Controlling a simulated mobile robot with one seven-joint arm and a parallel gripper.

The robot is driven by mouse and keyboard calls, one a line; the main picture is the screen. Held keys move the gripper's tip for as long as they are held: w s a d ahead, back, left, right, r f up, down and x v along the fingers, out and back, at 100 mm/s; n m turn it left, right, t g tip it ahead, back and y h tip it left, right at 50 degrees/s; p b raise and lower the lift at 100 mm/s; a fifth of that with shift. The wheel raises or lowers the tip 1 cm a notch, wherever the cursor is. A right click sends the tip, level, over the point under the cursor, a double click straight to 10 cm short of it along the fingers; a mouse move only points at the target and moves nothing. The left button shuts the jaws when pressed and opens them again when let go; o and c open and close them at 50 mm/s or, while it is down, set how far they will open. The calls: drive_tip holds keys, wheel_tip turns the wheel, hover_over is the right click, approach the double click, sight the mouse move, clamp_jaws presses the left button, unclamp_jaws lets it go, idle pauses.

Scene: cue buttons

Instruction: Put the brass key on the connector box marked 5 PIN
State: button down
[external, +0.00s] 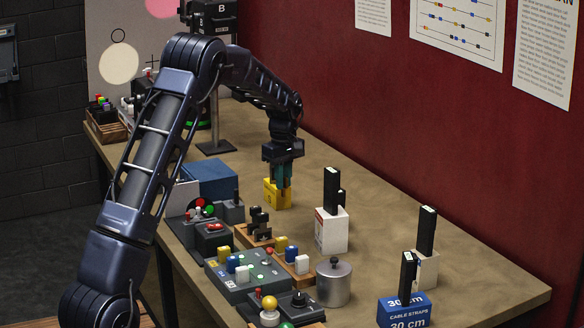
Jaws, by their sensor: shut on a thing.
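My gripper (282,182) points down at a small yellow box (271,198) near the middle of the table. Its teal fingers overlap the box in this view. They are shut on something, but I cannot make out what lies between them. I cannot make out the brass key. No 5 PIN mark is readable on any box. Other boxes are a white one (331,232) with a black upright piece on it, a pale one (426,268) with another, and a blue one (404,310) reading CABLE STRAPS 30 cm.
A grey button panel (245,284), a metal canister (334,283), and several knobs and switches crowd the near left side. A blue block (210,178) and a metal stand (215,148) are farther back. The table is clear along the red wall.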

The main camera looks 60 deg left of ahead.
drive_tip(key=s+a+r+n, duration=0.2)
drive_tip(key=s+a+r, duration=0.15)
drive_tip(key=a, duration=0.85)
drive_tip(key=s+a+r+n, duration=0.15)
drive_tip(key=a+r, duration=0.35)
drive_tip(key=a, duration=0.7)
drive_tip(key=s+a+r+n, duration=0.2)
drive_tip(key=s+a+r, duration=0.3)
drive_tip(key=s+a, duration=0.4)
drive_tip(key=s+a+r+n, duration=0.1)
drive_tip(key=s+a+r, duration=0.3)
drive_tip(key=s+a, duration=0.5)
drive_tip(key=f, duration=1.3)
drive_tip(key=s+d+f, duration=0.1)
drive_tip(key=f, duration=0.5)
drive_tip(key=shift+f, duration=0.4)
drive_tip(key=shift+f, duration=0.1)
drive_tip(key=c, duration=1.4)
unclamp_jaws()
